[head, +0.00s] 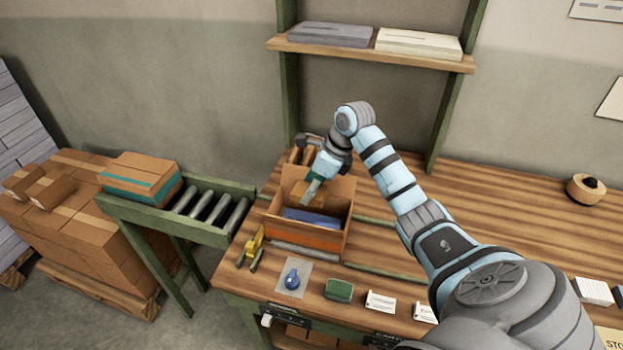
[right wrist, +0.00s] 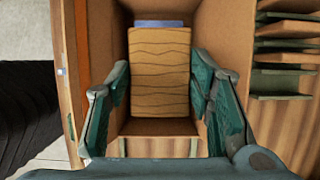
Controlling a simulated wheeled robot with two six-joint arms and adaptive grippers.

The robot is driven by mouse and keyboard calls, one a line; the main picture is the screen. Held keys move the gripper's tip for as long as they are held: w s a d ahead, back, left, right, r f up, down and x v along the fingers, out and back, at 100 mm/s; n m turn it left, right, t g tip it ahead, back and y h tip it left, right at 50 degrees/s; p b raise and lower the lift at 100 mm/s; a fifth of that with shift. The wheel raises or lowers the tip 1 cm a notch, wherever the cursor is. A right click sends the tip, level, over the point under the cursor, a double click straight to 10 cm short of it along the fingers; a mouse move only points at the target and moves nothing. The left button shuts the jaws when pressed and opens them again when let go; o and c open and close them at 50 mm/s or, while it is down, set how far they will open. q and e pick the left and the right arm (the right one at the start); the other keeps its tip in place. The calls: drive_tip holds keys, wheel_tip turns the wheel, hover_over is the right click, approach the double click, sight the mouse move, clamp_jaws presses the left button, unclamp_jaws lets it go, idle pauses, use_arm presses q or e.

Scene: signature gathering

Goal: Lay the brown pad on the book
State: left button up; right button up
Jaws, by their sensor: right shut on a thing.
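The brown pad (right wrist: 160,65) has dark wavy lines and sits between the two teal fingers of my right gripper (right wrist: 160,92) in the right wrist view. The gripper is shut on it. In the head view the right gripper (head: 309,191) reaches down into an open cardboard box (head: 338,242). The blue book (head: 312,217) lies in the box, toward its front. A strip of blue (right wrist: 160,23) shows just beyond the pad's far edge in the right wrist view. I cannot tell whether the pad touches the book. My left gripper is not in view.
The box walls stand close around my right gripper. A roller conveyor (head: 205,207) adjoins the table's left end. A blue drop-shaped thing (head: 292,279), a green block (head: 339,290) and white cards (head: 381,300) lie along the front. The table's right back is mostly clear.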

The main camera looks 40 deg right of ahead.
wheel_tip(320, 180, down, 10)
drive_tip(key=b, duration=0.6)
drive_tip(key=shift+s+r, duration=0.1)
drive_tip(key=shift+r, duration=0.15)
drive_tip(key=shift+f+b, duration=0.7)
drive_tip(key=shift+b, duration=0.05)
drive_tip(key=o, duration=1)
wheel_tip(320, 180, up, 16)
drive_tip(key=p, duration=1.2)
drive_tip(key=shift+r, duration=0.65)
drive_tip(key=shift+f, duration=0.1)
